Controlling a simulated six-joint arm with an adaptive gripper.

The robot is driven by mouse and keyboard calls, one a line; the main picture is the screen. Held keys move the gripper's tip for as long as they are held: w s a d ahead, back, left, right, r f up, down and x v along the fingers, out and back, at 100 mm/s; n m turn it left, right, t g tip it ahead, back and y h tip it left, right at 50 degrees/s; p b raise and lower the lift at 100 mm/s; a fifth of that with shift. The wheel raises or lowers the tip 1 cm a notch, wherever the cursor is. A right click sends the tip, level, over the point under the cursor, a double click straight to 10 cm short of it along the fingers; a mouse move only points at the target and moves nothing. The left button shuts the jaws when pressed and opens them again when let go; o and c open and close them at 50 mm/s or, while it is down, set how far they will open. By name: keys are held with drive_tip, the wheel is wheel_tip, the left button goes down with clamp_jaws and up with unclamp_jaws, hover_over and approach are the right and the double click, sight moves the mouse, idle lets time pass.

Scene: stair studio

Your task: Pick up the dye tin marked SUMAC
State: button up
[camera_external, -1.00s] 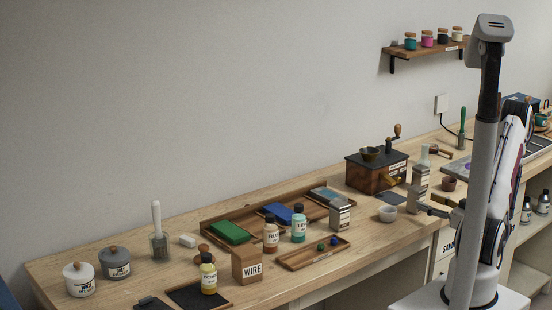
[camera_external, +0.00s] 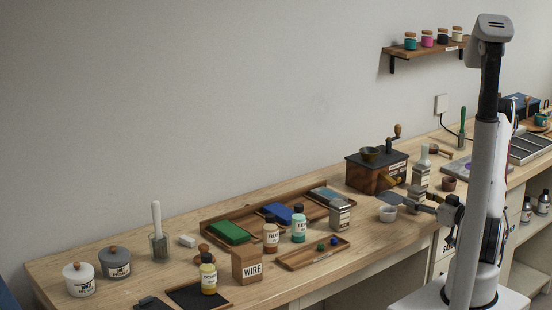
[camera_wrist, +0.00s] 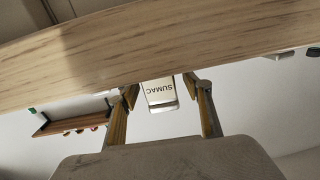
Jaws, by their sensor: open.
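In the external view my gripper (camera_external: 428,203) is low over the right part of the bench, close to a metal tin (camera_external: 420,177). Another similar tin (camera_external: 340,214) stands farther left. The labels there are too small to tell which is SUMAC.
A brown cup (camera_external: 448,184) stands to the right. A wall shelf (camera_external: 425,50) holds several jars. Bottles and trays crowd the bench's left half.

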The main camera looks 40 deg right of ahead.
drive_tip(key=shift+w, duration=0.15)
idle(0.4)
drive_tip(key=c, duration=1.3)
drive_tip(key=shift+r, duration=0.25)
drive_tip(key=shift+r, duration=4.75)
